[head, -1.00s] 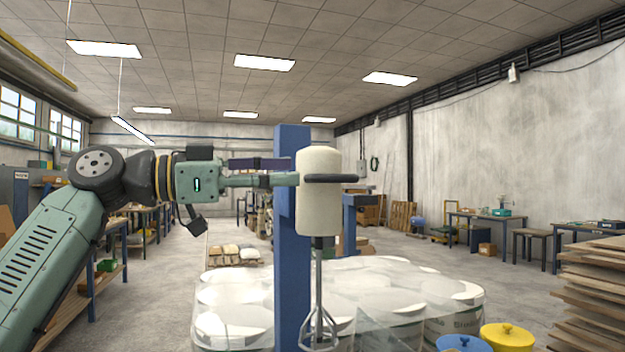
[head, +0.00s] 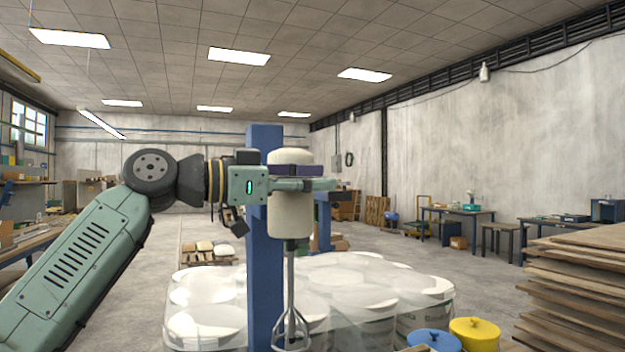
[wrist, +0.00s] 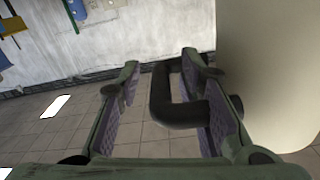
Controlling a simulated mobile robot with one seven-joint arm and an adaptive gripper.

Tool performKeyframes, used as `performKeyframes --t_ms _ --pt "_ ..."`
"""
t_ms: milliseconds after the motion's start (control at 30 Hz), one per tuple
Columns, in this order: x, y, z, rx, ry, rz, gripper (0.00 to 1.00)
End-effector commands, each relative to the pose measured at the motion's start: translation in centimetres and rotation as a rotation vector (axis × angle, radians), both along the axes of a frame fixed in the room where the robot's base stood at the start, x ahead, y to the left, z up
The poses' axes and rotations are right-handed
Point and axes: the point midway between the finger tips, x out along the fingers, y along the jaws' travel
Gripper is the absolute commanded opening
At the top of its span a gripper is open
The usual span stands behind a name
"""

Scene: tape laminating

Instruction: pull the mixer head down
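The mixer head (head: 290,226) is a cream cylinder beside a blue column (head: 262,285), with a whisk-like paddle (head: 290,320) hanging below it on a shaft. My gripper (head: 322,184) lies level across the upper part of the mixer head in the head view. In the wrist view the fingers (wrist: 160,64) are apart. A dark bent handle (wrist: 165,100) lies between them, nearer the right finger, and passes partly behind that finger. The cream body (wrist: 265,75) fills the right side there. In the head view my gripper hides the handle.
Several white buckets (head: 350,272) under clear wrap stand below and behind the mixer. A blue lidded pot (head: 433,340) and a yellow one (head: 475,332) stand at the lower right. Stacked boards (head: 575,290) fill the right edge.

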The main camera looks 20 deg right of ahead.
Motion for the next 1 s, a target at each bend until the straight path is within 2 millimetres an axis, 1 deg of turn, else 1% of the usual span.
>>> performKeyframes --t_ms 133,167,633,1000 --pt "0.0 0.0 -0.02 0.0 0.0 0.0 0.33" --pt "0.0 0.01 -0.02 0.0 0.0 0.0 0.32" --pt "-0.01 0.03 0.0 0.0 -0.001 0.0 0.0" --pt "-0.02 0.03 0.01 0.0 -0.001 0.0 0.0"
